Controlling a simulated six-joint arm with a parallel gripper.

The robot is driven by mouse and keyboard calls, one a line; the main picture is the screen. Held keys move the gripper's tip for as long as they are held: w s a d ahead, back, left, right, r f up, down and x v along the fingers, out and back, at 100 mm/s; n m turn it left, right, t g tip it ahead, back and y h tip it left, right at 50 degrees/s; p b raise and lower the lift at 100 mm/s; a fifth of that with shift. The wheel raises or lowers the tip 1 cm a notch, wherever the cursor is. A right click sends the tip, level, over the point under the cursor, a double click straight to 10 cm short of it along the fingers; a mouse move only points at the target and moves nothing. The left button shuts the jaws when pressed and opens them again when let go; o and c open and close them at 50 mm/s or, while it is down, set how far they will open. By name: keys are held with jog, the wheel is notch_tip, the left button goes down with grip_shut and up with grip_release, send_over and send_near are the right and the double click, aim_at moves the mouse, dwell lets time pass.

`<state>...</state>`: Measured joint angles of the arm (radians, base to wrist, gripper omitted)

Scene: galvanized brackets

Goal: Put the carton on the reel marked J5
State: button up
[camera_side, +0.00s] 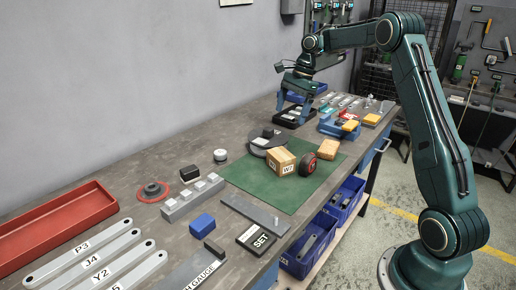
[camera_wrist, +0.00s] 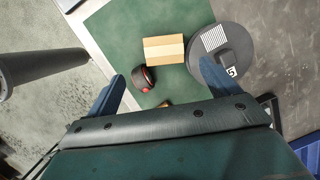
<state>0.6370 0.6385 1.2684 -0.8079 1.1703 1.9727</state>
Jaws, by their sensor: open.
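A cardboard carton (camera_side: 281,161) with a white label, seemingly W7, sits on the green mat beside the dark round reel (camera_side: 257,143). In the wrist view the carton (camera_wrist: 164,49) shows its pale tape strip, left of the reel (camera_wrist: 231,37). The reel lies flat with a dark block on its hub; a label ending in 5 shows there. A second carton (camera_side: 328,149) sits farther right, mostly hidden in the wrist view. My gripper (camera_side: 293,105) is open and empty, above the bench beyond the mat. Its blue fingers are spread in the wrist view (camera_wrist: 162,74).
A black and red wheel-like roll (camera_side: 307,165) stands between the cartons. A grey stepped block (camera_side: 193,198) and a flat grey bar (camera_side: 255,214) lie nearer. A dark tray (camera_side: 295,117) lies near my gripper.

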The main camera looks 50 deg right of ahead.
jog(key=shift+w+d+f+m, duration=0.15)
jog(key=shift+d+f+m, duration=0.55)
jog(key=shift+d+f, duration=0.5)
send_over(282, 154)
jog(key=d, duration=0.2)
jog(key=shift+a+f, duration=0.1)
jog(key=shift+f, duration=3.95)
jog(key=shift+s+x, duration=0.2)
jog(key=shift+x, duration=2.35)
jog(key=shift+a, duration=0.1)
jog(key=c, duration=0.9)
jog(key=shift+o, duration=0.2)
